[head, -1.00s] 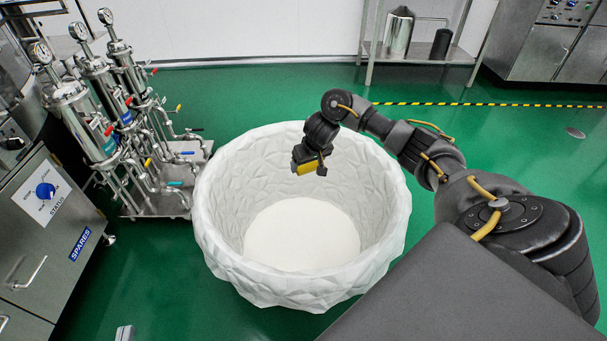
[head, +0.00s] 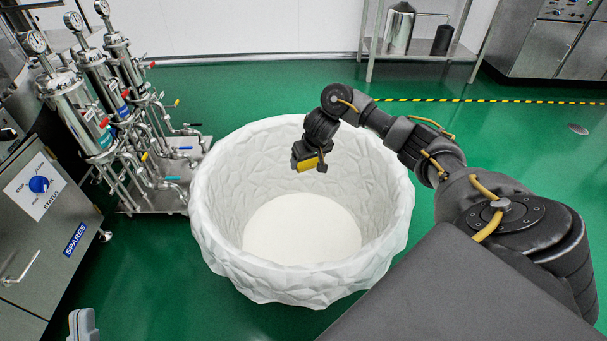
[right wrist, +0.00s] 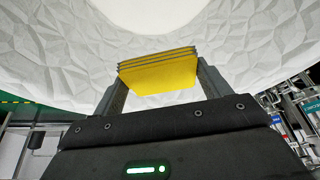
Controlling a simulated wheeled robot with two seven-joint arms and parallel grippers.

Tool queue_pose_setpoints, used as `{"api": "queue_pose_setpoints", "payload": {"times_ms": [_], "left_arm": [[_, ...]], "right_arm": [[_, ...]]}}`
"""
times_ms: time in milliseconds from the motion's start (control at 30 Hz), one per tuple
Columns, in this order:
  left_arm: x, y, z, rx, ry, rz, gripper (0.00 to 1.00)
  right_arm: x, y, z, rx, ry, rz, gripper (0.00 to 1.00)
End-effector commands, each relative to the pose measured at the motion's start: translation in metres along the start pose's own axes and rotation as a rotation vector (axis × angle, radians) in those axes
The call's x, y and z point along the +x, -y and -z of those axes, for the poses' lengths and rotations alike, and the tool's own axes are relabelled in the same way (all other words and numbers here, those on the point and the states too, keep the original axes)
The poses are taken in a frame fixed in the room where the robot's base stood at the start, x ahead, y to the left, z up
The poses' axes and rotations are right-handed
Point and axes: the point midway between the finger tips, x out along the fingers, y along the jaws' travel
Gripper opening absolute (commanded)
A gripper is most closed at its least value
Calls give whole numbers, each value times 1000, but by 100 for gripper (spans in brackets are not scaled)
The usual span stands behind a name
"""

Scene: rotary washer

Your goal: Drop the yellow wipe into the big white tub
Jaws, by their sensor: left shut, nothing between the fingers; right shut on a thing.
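The big white tub (head: 222,247), with a faceted wall and an open top, stands on the floor in the middle of the head view. My right gripper (head: 309,167) is over the tub's opening, shut on the yellow wipe (head: 305,164). The right wrist view shows the folded yellow wipe (right wrist: 158,76) pinched between both fingers, with the tub's wall (right wrist: 245,50) beyond it.
A rack of steel filter housings (head: 125,120) with gauges and valves stands left of the tub. A steel cabinet (head: 35,225) is at the far left. A steel shelf (head: 420,50) stands at the back.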

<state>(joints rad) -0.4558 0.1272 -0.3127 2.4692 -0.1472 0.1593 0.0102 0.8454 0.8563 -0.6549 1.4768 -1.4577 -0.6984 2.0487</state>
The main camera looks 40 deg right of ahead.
Motion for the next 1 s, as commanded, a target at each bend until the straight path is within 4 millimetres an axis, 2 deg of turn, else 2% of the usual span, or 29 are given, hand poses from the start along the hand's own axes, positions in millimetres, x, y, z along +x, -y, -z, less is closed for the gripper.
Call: {"api": "queue_pose_setpoints", "payload": {"times_ms": [33,67,233,533,667,900,1000], "left_arm": [[0,0,0,0,0,0,0],[0,0,0,0,1,0,0],[0,0,0,0,1,0,0],[1,0,-1,0,13,-2,0],[1,-3,-9,-3,101,-8,0],[-11,-12,-42,-8,409,-35,0],[-23,0,-62,4,556,0,0]], "right_arm": [[0,0,0,0,0,0,51],[0,0,0,0,0,0,79],[0,0,0,0,0,0,100],[-2,0,0,-1,0,0,100],[-10,0,2,-2,-1,0,100],[-32,0,2,-3,-1,-1,100],[-39,0,2,-2,-1,-1,100]]}}
